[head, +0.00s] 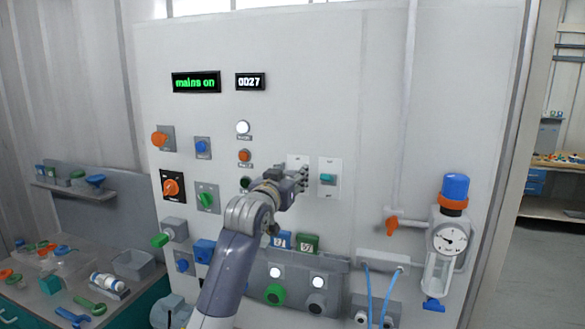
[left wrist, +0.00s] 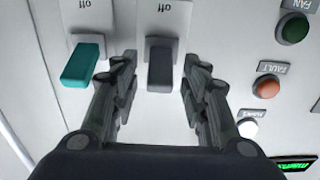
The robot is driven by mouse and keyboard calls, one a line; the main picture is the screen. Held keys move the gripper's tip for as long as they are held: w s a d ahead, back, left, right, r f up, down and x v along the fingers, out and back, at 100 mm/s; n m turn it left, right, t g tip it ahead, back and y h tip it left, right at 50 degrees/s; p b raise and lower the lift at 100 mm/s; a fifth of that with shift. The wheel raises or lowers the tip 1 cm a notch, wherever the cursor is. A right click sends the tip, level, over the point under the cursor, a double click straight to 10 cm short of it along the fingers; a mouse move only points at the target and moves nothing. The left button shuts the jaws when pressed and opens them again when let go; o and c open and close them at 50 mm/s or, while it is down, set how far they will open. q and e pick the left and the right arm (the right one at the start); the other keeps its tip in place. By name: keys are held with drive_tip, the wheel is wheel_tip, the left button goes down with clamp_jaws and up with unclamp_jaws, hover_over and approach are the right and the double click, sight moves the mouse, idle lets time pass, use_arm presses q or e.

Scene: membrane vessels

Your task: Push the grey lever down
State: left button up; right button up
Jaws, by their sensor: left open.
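The grey lever (left wrist: 160,65) shows in the left wrist view, on a white plate marked "off". It stands between the two open fingers of my left gripper (left wrist: 158,85), with a visible gap on each side. In the head view my left gripper (head: 300,180) is at the panel and hides the grey lever; only the upper part of its plate shows. No contact with the lever is visible. My right gripper is not in view.
A teal lever (left wrist: 85,63) sits beside the grey one, close to a finger; it also shows in the head view (head: 328,179). An orange fault lamp (left wrist: 268,88) and green fan button (left wrist: 293,27) are on the other side. A pressure gauge (head: 450,239) is at right.

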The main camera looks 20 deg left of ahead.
use_arm(q)
drive_tip(key=shift+w, duration=0.55)
clamp_jaws()
drive_tip(key=shift+f, duration=0.1)
